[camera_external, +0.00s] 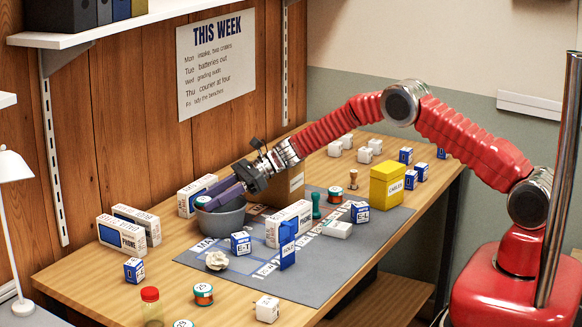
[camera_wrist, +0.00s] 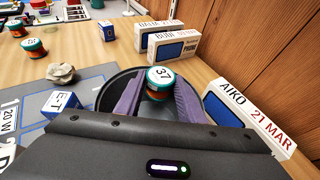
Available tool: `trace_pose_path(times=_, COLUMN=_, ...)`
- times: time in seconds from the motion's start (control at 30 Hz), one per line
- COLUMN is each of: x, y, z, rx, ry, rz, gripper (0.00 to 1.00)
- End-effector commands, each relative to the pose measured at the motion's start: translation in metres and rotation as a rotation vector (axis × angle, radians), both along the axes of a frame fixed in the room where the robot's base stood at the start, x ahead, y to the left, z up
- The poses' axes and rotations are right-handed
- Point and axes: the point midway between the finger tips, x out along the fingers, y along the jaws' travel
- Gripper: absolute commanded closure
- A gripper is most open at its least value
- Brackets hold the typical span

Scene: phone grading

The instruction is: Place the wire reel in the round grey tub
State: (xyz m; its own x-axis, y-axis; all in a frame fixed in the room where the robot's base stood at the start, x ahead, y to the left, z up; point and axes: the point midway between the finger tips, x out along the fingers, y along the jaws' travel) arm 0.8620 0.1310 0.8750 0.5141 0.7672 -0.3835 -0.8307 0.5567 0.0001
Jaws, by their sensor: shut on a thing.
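A wire reel (camera_wrist: 161,77) with teal rims, a copper-coloured band and a white top marked 37 sits between the two purple fingers of my gripper (camera_wrist: 158,92), which is shut on it. The round grey tub (camera_wrist: 106,97) shows dark around and under the fingers in the wrist view. In the external view the grey tub (camera_external: 222,219) stands on the desk mat's back left edge. My gripper (camera_external: 210,196) points down left over the tub's rim, and the reel (camera_external: 202,202) shows at the fingertips. How far the reel is above the tub's floor is hidden.
Boxed phones (camera_external: 129,230) stand left of and behind the tub; one labelled AIKO (camera_wrist: 250,115) is close to it. A small E-T box (camera_external: 240,243) and crumpled paper (camera_external: 216,260) are in front. Another reel (camera_external: 203,294) stands near the front edge.

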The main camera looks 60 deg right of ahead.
Motion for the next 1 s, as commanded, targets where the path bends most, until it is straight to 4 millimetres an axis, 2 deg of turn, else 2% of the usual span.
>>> trace_pose_path(times=0.2, x=0.000, y=0.000, z=-0.005, rx=0.001, ry=0.001, rz=0.000, gripper=0.86)
trace_pose_path(times=0.23, x=0.000, y=0.000, z=-0.005, rx=0.000, ry=0.000, rz=0.000, gripper=0.64)
trace_pose_path(times=0.33, x=0.000, y=0.000, z=-0.004, rx=0.000, ry=0.000, rz=0.000, gripper=0.57)
trace_pose_path(times=0.6, x=0.000, y=0.000, z=-0.003, rx=0.000, ry=0.000, rz=-0.001, gripper=0.57)
trace_pose_path(times=0.77, x=0.001, y=0.000, z=0.007, rx=-0.001, ry=-0.003, rz=-0.001, gripper=0.57)
trace_pose_path(times=1.0, x=-0.017, y=-0.027, z=0.019, rx=0.000, ry=0.000, rz=-0.003, gripper=0.57)
